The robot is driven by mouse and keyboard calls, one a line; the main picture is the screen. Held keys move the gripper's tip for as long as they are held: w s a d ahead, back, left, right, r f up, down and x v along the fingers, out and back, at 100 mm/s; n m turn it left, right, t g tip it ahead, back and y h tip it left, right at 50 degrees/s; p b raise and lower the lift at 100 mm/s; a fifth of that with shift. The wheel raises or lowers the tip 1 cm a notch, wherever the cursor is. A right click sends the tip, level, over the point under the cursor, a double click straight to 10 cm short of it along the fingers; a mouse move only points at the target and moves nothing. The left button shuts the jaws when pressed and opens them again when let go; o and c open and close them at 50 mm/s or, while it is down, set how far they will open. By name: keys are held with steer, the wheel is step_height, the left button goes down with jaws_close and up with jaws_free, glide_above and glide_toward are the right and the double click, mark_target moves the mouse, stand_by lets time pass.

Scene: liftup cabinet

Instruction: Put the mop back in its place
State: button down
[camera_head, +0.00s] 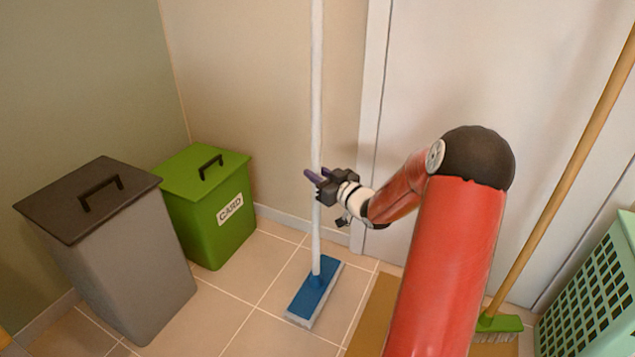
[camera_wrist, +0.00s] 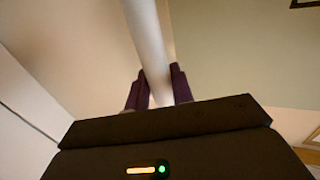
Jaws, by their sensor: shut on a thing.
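The mop has a long white pole (camera_head: 316,100) and a flat blue head (camera_head: 315,291). It stands nearly upright with its head at the tiled floor, in front of the beige wall; I cannot tell whether the head touches the tiles. My gripper (camera_head: 313,183) is shut around the pole, some way above the head. In the wrist view, the white pole (camera_wrist: 148,40) runs between the two dark purple fingers of my gripper (camera_wrist: 158,88). The top of the pole is out of view.
A green lidded bin labelled CARD (camera_head: 207,215) and a grey lidded bin (camera_head: 118,255) stand left of the mop. A broom with a wooden handle (camera_head: 570,175) and green head leans at the right, beside a green basket (camera_head: 592,290). A brown mat (camera_head: 372,312) lies near my arm.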

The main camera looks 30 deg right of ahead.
steer(key=shift+f, duration=0.9)
steer(key=shift+f, duration=0.2)
steer(key=c, duration=1.2)
jaws_free()
